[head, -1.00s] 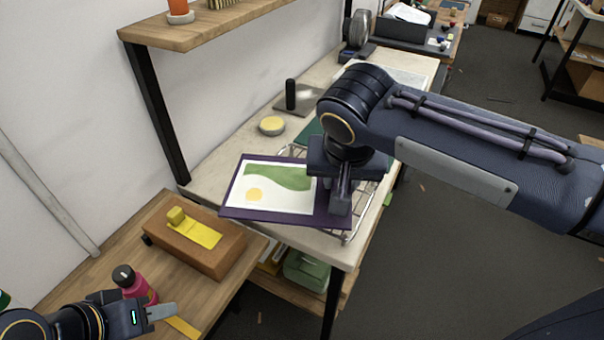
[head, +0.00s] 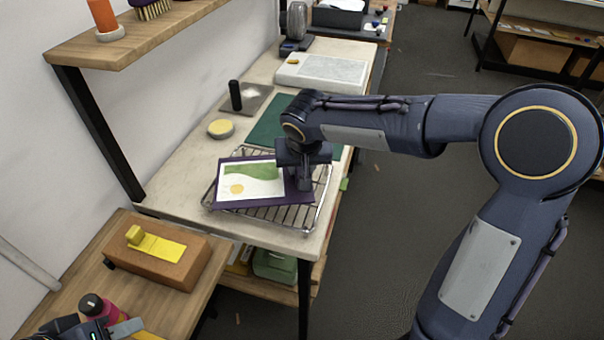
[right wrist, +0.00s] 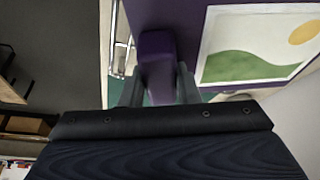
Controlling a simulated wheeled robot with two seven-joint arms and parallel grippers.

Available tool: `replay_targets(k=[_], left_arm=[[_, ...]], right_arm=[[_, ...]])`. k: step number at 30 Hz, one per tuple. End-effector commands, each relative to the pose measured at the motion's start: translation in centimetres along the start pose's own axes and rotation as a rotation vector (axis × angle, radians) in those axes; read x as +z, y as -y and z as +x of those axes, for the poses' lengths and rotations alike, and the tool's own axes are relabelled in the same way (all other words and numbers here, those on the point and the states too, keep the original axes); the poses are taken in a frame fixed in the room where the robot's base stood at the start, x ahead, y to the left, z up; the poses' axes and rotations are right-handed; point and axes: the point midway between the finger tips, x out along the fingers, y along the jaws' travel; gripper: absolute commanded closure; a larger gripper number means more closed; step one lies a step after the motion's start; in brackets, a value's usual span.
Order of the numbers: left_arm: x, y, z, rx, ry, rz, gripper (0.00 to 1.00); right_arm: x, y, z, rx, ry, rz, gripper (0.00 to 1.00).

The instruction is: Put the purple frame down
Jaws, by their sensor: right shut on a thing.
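The purple frame (head: 212,202) carries a white print with a green wave and yellow sun. In the head view it is over the wire rack (head: 310,215) on the pale bench; whether it touches the wires I cannot tell. My right gripper (head: 303,182) is shut at the frame's right side. In the right wrist view the fingers (right wrist: 158,88) are closed around a purple grip (right wrist: 156,52) of the frame (right wrist: 188,30). My left gripper (head: 126,328) is at the lower left, cut off by the edge, away from the frame.
A green mat (head: 268,135) lies behind the rack, with a yellow round pad (head: 221,128) and a dark plate with a black handle (head: 236,96) beyond. A shelf (head: 130,35) overhangs left.

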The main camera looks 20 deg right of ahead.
Motion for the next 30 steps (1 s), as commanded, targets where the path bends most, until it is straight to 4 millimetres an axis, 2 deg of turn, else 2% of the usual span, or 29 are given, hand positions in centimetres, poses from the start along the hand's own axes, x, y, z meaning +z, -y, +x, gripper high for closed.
replay_targets(k=[3, 6, 20, 21, 25, 30], left_arm=[[0.0, 0.0, 0.0, 0.0, 0.0, 0.0, 0.64], [0.0, 0.0, 0.0, 0.0, 0.0, 0.0, 0.64], [0.2, 0.2, 0.5, 0.0, 0.0, 0.0, 0.64], [0.2, 0.1, 0.3, 0.0, 0.0, 0.0, 0.64], [0.1, 0.1, 0.3, 0.0, 0.0, 0.0, 0.64], [0.1, 0.1, 0.3, 0.0, 0.0, 0.0, 0.64]], right_arm=[[0.4, -0.2, 1.9, 0.004, 0.004, -0.001, 0.96], [0.9, -0.1, 3.0, 0.002, 0.004, -0.001, 0.96], [1.2, -0.1, 3.7, 0.0, 0.0, 0.001, 0.96], [1.1, -0.1, 3.6, 0.001, 0.001, 0.0, 0.67], [1.1, -0.1, 3.6, 0.001, 0.001, 0.0, 0.5], [1.1, -0.1, 3.6, 0.001, 0.002, 0.0, 0.49]])
